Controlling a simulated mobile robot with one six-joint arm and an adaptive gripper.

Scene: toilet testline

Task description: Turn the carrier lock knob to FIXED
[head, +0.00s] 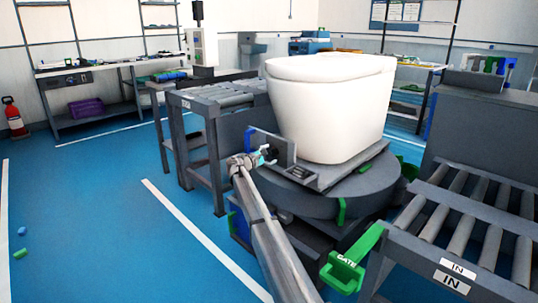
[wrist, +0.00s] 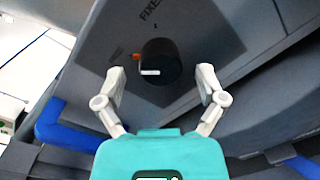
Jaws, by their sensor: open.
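The carrier lock knob (wrist: 160,62) is a black round knob on a dark grey panel in the wrist view. A short white mark shows on its lower left face, and a small orange mark is on the panel to its left. The word "FIXED" (wrist: 149,9) is printed above the knob, partly cut off by the frame edge. My gripper (wrist: 162,80) is open, with one finger to each side of the knob and the tips just below it; I cannot tell if they touch. In the head view my gripper (head: 266,156) is at the carrier's plate (head: 280,147); the knob cannot be made out there.
A white toilet (head: 325,105) stands on the carrier over a round dark turntable (head: 335,204). Roller conveyors stand behind left (head: 222,92) and at right (head: 460,225). A green GATE handle (head: 345,270) sticks out at front right. The blue floor at left is mostly clear.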

